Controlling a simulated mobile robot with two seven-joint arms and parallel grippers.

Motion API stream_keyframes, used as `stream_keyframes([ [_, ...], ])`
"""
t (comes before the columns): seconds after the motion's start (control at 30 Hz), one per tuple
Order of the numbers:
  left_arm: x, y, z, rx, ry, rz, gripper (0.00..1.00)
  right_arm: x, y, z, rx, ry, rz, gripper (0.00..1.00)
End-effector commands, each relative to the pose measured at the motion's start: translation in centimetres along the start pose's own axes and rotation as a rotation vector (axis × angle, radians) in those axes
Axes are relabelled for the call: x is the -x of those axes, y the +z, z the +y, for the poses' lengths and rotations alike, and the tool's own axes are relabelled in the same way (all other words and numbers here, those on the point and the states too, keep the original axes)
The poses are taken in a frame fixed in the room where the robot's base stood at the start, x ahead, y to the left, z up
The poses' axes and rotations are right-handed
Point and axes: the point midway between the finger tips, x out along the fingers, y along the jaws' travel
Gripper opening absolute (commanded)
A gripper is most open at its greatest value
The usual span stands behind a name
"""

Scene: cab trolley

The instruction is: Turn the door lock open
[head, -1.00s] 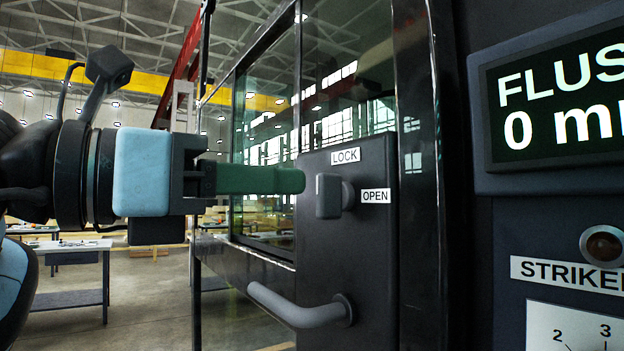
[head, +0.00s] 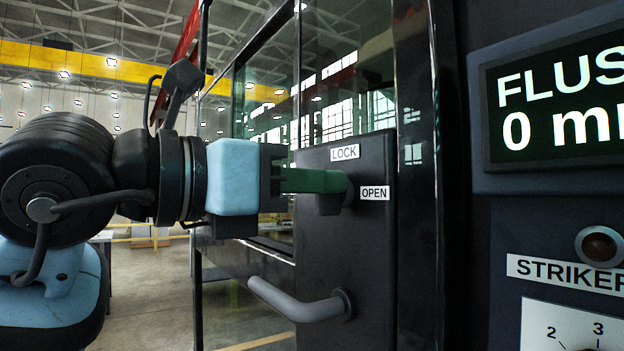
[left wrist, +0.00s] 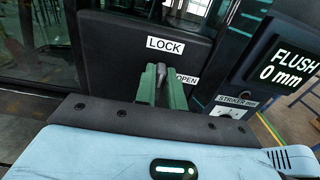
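The door lock is a grey turn knob (head: 329,204) on a dark lock plate (head: 345,240). A LOCK label (head: 345,153) sits above it and an OPEN label (head: 375,193) to its right. The knob stands upright, toward LOCK. My left gripper (head: 340,181) is at the knob, its green fingers hiding the knob's upper part in the head view. In the left wrist view the knob (left wrist: 160,71) shows between the two fingertips (left wrist: 162,85), which stand apart on either side of it; firm contact is not visible. My right gripper is not in view.
A grey door handle (head: 300,304) juts out below the lock. A panel with a FLUSH 0 mm display (head: 560,100) and a STRIKER label (head: 562,271) stands at the right. The glazed door (head: 265,130) lies behind the gripper.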

Motion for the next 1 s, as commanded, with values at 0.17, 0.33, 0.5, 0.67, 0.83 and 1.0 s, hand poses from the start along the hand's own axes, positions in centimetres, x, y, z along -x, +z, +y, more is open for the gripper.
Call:
stream_keyframes([
  [0.17,0.0,0.0,0.0,-0.002,0.000,0.000,0.00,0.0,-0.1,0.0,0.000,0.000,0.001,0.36],
  [0.33,0.0,0.1,0.0,-0.025,0.001,0.000,0.00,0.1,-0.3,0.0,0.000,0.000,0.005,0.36],
  [0.5,0.1,0.2,-0.1,-0.098,0.003,-0.001,0.00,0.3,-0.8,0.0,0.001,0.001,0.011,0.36],
  [0.67,0.1,0.2,-0.2,-0.214,0.003,-0.002,0.00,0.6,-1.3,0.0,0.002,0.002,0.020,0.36],
  [0.83,0.1,0.2,-0.4,-0.370,0.004,-0.002,0.00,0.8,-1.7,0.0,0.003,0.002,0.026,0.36],
  [1.0,0.1,0.1,-0.6,-0.532,0.003,-0.003,0.00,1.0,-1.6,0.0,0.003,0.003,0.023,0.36],
])
